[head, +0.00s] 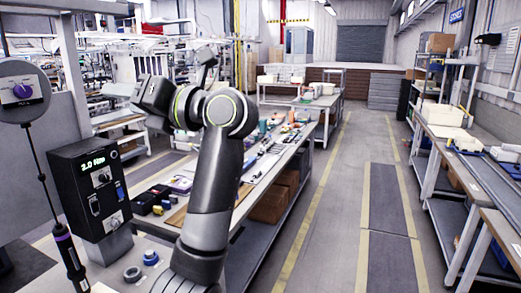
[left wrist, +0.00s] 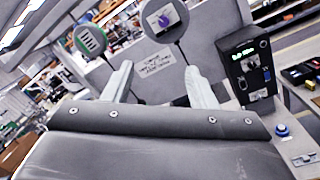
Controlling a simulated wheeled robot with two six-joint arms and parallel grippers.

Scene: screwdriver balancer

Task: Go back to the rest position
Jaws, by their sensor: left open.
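My left gripper (head: 122,91) is raised above the left workbench, in the upper left of the head view. In the left wrist view its two pale fingers (left wrist: 159,86) stand wide apart with nothing seen between them. A screwdriver (head: 68,252) with a purple ring hangs on a dark cord at the far left, apart from the gripper. Its round balancer (head: 22,91) has a purple mark and also shows in the left wrist view (left wrist: 163,19). A second balancer (left wrist: 90,39) with a green mark hangs beside it there. My right gripper is not in view.
A black torque controller (head: 92,187) reading about 2.0 Nm stands at the left, near the hanging screwdriver. The workbench (head: 245,190) behind my arm holds several tools and boxes. Another bench (head: 470,170) runs along the right. The aisle floor (head: 335,215) between them is clear.

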